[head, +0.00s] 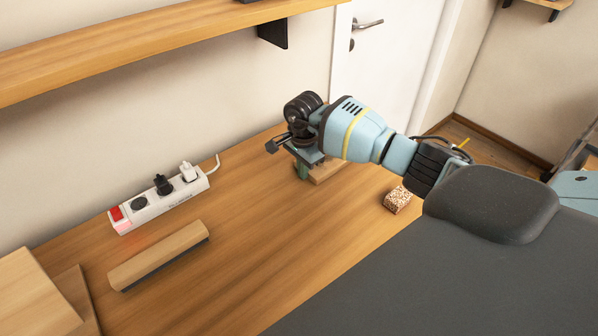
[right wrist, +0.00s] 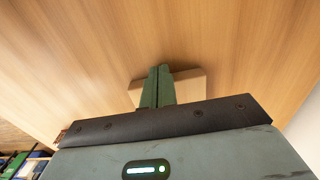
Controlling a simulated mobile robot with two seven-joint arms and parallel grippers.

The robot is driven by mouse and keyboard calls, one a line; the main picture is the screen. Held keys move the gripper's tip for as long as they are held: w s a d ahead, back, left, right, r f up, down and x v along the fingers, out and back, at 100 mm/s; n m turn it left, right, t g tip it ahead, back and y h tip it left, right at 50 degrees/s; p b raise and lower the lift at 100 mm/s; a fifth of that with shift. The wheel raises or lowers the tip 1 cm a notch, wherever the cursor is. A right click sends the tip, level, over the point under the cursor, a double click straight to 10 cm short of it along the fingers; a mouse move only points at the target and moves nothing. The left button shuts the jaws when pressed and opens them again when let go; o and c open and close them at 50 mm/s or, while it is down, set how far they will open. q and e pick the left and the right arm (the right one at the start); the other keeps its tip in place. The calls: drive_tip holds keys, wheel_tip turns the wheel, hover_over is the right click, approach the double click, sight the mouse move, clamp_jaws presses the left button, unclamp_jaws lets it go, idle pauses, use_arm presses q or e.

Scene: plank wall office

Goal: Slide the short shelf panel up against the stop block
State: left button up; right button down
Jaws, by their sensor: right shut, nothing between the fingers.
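A small light wood piece (head: 326,171), which looks like the short shelf panel, lies on the desk towards the back. My right gripper (head: 302,172) points down beside it, its green fingers shut and empty. In the right wrist view the closed fingers (right wrist: 158,70) overlap the wood piece (right wrist: 190,88), hiding its middle. I cannot tell whether they touch it. A long wooden bar with a dark lower side (head: 158,256) lies at the front left; I cannot tell for sure whether it is the stop block. My left gripper is out of view.
A white power strip (head: 158,198) with plugs lies along the wall. A speckled block (head: 398,199) sits near the desk's right edge. Wooden boards (head: 35,295) are at the lower left. A wall shelf (head: 140,42) hangs above. The desk's middle (head: 270,235) is clear.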

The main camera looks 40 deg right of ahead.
sight(327, 155)
drive_tip(key=d+b, duration=0.1)
drive_tip(key=d, duration=0.1)
drive_tip(key=d+b, duration=0.1)
drive_tip(key=d, duration=0.2)
drive_tip(key=d+b, duration=0.1)
drive_tip(key=d, duration=0.1)
drive_tip(key=shift+w+d+f, duration=0.2)
drive_tip(key=shift+d+f, duration=0.2)
drive_tip(key=shift+d+r, duration=0.15)
drive_tip(key=shift+d, duration=0.15)
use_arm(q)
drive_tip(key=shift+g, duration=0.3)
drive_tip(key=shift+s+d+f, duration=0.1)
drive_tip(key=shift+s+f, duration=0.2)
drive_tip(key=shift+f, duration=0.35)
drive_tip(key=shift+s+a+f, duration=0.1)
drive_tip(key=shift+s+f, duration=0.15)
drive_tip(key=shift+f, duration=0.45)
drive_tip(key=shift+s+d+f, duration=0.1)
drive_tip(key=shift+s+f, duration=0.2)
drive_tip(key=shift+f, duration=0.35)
use_arm(e)
drive_tip(key=shift+w+d+r, duration=0.1)
drive_tip(key=shift+d+r, duration=0.1)
drive_tip(key=shift+r, duration=0.1)
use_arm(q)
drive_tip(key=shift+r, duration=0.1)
use_arm(e)
drive_tip(key=shift+a, duration=0.1)
